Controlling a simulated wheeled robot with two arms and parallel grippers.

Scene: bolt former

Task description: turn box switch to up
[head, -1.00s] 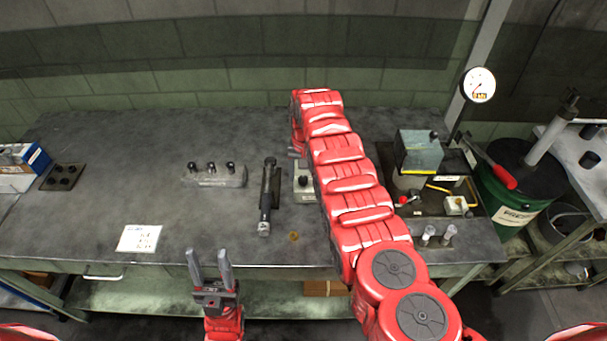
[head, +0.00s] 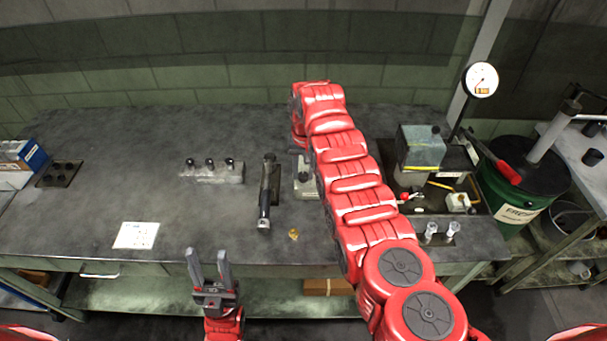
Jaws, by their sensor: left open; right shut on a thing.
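A small grey box with a black knob (head: 305,182), which I take to be the box switch, sits on the workbench (head: 110,200) left of my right arm. My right arm reaches over the bench and bends down at the box's far side. My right gripper (head: 297,151) is mostly hidden behind its own red wrist; only a bit of grey shows at the box's far edge. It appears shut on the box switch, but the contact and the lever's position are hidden. My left gripper (head: 209,268) is open and empty, fingers pointing up, in front of the bench's front edge.
A black cylindrical tool (head: 267,195) lies just left of the box. A grey block with three knobs (head: 213,173) and a white paper (head: 136,235) are further left. A machine (head: 420,150) stands right of my arm, near a green drum (head: 512,200). The bench's left middle is clear.

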